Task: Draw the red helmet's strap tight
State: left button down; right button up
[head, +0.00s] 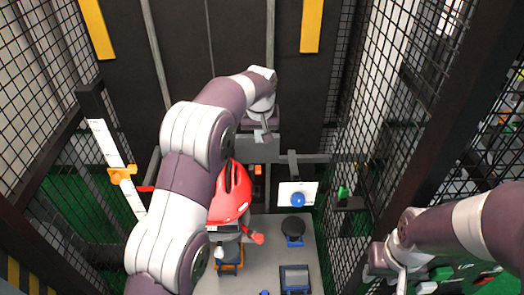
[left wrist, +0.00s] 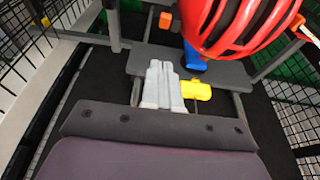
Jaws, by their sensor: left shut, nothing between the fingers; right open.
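The red helmet (head: 228,205) sits in the middle of the tower, partly hidden behind my left arm. In the left wrist view the helmet (left wrist: 235,22) fills the top right, with dark vent slots. I cannot make out its strap clearly. My left gripper (head: 265,134) is above and behind the helmet in the head view. Its fingers are shut and empty in the left wrist view (left wrist: 166,66), in front of the helmet and apart from it. My right gripper (head: 396,278) is open at the lower right, far from the helmet, beside a control panel.
A white scale with an orange slider (head: 122,175) stands at the left. A white plate with a blue knob (head: 298,199) is right of the helmet. Black mesh walls close both sides. A yellow part (left wrist: 197,90) lies beside my left fingers.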

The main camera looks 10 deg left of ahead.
pick_arm(q)
jog(key=s+p, duration=0.1)
jog(key=p, duration=0.3)
send_over(259, 169)
notch_tip(259, 169, down, 8)
jog(key=shift+w+f, duration=0.1)
jog(key=shift+f, duration=0.15)
jog(key=f, duration=0.1)
jog(key=f+p, duration=0.2)
jog(key=shift+s+f, duration=0.3)
jog(key=shift+f, duration=0.1)
pick_arm(e)
notch_tip(259, 169, up, 7)
jog(key=s, duration=0.2)
pick_arm(q)
jog(key=shift+w+f, duration=0.25)
jog(key=shift+f, duration=0.1)
notch_tip(259, 169, down, 4)
jog(key=b, duration=0.4)
jog(key=shift+s, duration=0.15)
jog(key=shift+f, duration=0.15)
jog(key=shift+r, duration=0.2)
pick_arm(e)
jog(key=f, duration=0.4)
jog(key=shift+w+f, duration=0.35)
jog(key=shift+w, duration=0.05)
